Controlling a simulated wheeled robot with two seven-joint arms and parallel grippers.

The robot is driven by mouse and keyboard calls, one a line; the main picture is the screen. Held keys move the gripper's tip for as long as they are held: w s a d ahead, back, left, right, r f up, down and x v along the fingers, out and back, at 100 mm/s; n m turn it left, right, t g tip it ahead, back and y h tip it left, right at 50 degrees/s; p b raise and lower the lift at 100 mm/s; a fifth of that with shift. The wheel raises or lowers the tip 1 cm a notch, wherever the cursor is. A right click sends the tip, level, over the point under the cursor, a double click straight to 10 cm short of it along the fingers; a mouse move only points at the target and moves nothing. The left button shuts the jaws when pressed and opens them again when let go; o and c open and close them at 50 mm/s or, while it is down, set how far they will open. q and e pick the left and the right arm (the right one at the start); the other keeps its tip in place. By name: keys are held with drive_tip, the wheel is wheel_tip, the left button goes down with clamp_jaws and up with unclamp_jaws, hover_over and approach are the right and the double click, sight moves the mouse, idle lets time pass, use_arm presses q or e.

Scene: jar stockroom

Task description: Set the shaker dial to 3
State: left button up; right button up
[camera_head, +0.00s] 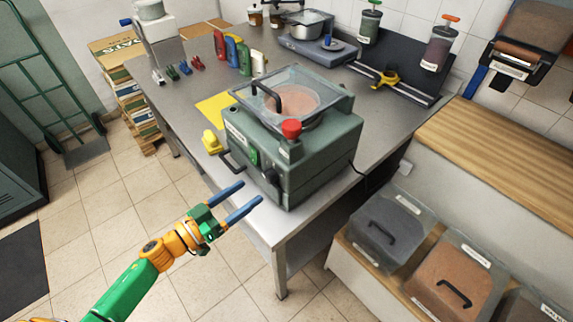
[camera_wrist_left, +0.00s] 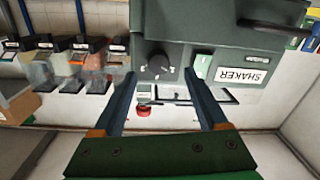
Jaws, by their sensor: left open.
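The shaker (camera_head: 318,160) is a dark green box with a clear lid on the metal table's near edge. Its black dial (camera_head: 271,176) is on the front face; in the left wrist view the dial (camera_wrist_left: 156,67) shows between my fingers. The setting it points to is too small to read. My left gripper (camera_head: 252,192) is open, its blue fingers aimed at the front panel near the dial. In the left wrist view both fingers (camera_wrist_left: 159,74) are empty, and I cannot tell whether they touch the panel.
A green switch (camera_head: 253,157) sits beside the dial, and a red knob (camera_head: 291,128) stands on top. A black handle (camera_head: 232,163) juts from the front. Lidded bins (camera_head: 390,230) stand to the right. The floor in front is clear.

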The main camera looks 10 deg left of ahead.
sight(266, 179)
use_arm(q)
drive_tip(key=x, duration=0.5)
drive_tip(key=shift+w+d+r, duration=0.1)
drive_tip(key=shift+d+r, duration=0.05)
drive_tip(key=shift+r, duration=0.15)
drive_tip(key=shift+w+d+f, duration=0.1)
drive_tip(key=shift+w+d, duration=0.05)
drive_tip(key=c, duration=0.5)
clamp_jaws()
use_arm(e)
drive_tip(key=shift+s+a+r, duration=0.4)
drive_tip(key=shift+s, duration=0.25)
